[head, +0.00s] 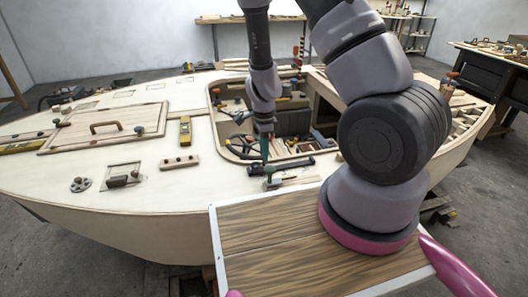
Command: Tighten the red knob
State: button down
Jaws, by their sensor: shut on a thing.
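My gripper (266,146) points down at the near edge of the cockpit opening. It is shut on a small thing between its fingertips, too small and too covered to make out. A dark bar-shaped tool, like a clamp (291,165), lies on the deck edge right at the fingertips. I cannot clearly pick out a red knob at the gripper; it may be hidden by the fingers. Small reddish-brown knobs, one of them at the hatch's left end (61,123), stand on the deck to the left.
The pale plywood hull (110,205) fills the middle. Tools crowd the cockpit (293,118). Workbenches (495,70) stand at the right.

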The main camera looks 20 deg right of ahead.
jog(key=shift+w, duration=0.15)
jog(key=c, duration=0.6)
grip_release()
notch_tip(320, 180, up, 11)
